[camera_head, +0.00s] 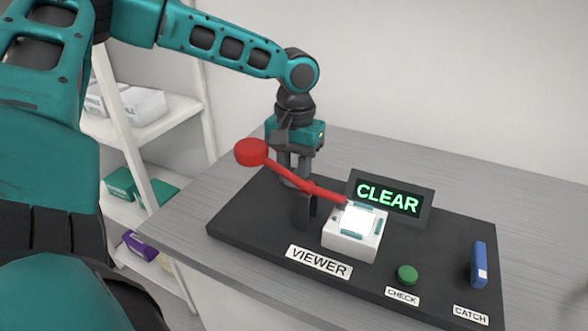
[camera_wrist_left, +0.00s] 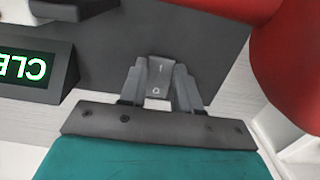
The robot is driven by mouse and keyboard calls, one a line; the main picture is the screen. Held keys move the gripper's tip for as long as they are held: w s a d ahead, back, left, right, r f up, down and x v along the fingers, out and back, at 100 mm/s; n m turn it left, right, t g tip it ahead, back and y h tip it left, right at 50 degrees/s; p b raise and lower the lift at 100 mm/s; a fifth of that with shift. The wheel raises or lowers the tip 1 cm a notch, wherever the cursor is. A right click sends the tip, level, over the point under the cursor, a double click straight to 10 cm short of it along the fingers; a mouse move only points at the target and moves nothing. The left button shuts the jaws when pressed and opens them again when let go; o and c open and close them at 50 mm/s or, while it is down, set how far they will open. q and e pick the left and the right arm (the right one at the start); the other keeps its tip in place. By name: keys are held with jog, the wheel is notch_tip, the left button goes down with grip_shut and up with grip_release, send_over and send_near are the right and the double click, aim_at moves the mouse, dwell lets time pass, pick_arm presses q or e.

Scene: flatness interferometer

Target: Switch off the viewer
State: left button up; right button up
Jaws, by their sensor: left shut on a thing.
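The viewer is a white box (camera_head: 350,243) with a brightly lit top, standing on a dark base plate behind the VIEWER label (camera_head: 318,262). A red arm with a round red knob (camera_head: 251,152) slants down to the box; red parts (camera_wrist_left: 290,70) also fill the right of the left wrist view. My left gripper (camera_head: 298,182) points down beside the box, partly behind the red arm. In the left wrist view its fingers (camera_wrist_left: 158,88) are shut on a small grey switch piece (camera_wrist_left: 160,70) with light marks. My right gripper is not in view.
A display (camera_head: 388,197) reads CLEAR in green behind the box. A green button (camera_head: 407,274) labelled CHECK and a blue upright piece (camera_head: 479,265) labelled CATCH stand to the right. The grey tabletop (camera_head: 400,150) behind the plate is clear. White shelves (camera_head: 150,125) with boxes stand at left.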

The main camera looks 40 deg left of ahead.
pick_arm(q)
jog(key=shift+w+a+r+g+p, duration=0.1)
jog(key=shift+r+g+p, duration=0.15)
jog(key=shift+g+p, duration=0.2)
jog(key=shift+w+f+g+h+p, duration=0.1)
jog(key=shift+w+g+h+p, duration=0.1)
jog(key=shift+g+h+p, duration=0.25)
jog(key=shift+w+g, duration=0.1)
jog(key=shift+g, duration=0.3)
jog(key=o, duration=1.1)
jog(key=shift+c, duration=0.2)
jog(key=v, duration=1.3)
jog(key=shift+p, duration=0.35)
jog(key=shift+f, duration=0.15)
